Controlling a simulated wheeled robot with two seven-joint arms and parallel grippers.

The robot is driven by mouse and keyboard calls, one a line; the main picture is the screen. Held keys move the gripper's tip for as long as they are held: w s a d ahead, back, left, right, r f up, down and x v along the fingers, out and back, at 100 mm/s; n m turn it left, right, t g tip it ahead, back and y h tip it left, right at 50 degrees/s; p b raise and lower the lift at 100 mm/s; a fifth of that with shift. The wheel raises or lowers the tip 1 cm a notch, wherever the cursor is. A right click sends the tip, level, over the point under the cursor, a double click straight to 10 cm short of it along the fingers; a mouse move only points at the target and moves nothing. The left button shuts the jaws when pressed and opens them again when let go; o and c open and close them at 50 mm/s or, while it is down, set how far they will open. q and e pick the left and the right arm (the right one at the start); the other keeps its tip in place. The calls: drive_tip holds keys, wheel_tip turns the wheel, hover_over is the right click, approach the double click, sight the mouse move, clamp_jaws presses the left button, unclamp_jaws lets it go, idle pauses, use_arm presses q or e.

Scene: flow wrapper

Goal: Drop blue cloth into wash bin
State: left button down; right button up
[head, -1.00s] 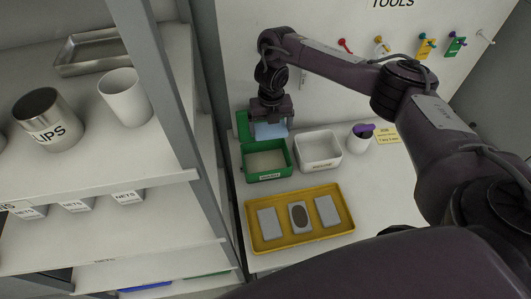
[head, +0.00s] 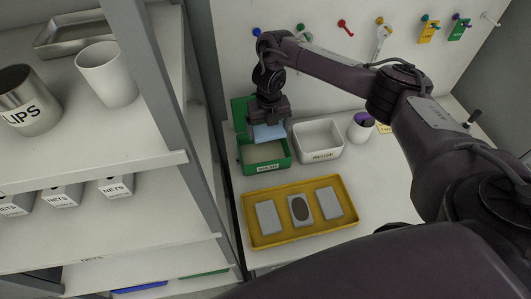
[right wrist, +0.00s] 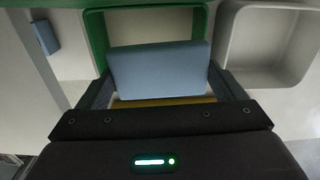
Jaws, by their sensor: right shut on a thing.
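My right gripper (head: 268,122) is shut on a folded light blue cloth (head: 269,132). The cloth also shows between the fingers in the right wrist view (right wrist: 158,70). The gripper holds it above the back part of a green bin (head: 266,167), which has a raised green lid at its back and a label on its front. The label is too small to read surely. In the right wrist view the green bin's rim (right wrist: 97,35) shows behind the cloth. My left gripper is not in view.
A white bin (head: 320,155) stands right of the green one, then a white cup with a purple top (head: 361,127). A yellow tray (head: 345,222) with three grey blocks lies in front. Shelving (head: 160,100) stands at the left. Tools hang on the back wall.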

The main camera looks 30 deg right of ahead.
drive_tip(key=o, duration=0.8)
drive_tip(key=shift+c, duration=0.2)
drive_tip(key=shift+r, duration=0.1)
wheel_tip(320, 180, up, 6)
drive_tip(key=shift+r+p, duration=0.15)
drive_tip(key=shift+p, duration=0.95)
drive_tip(key=shift+r, duration=0.7)
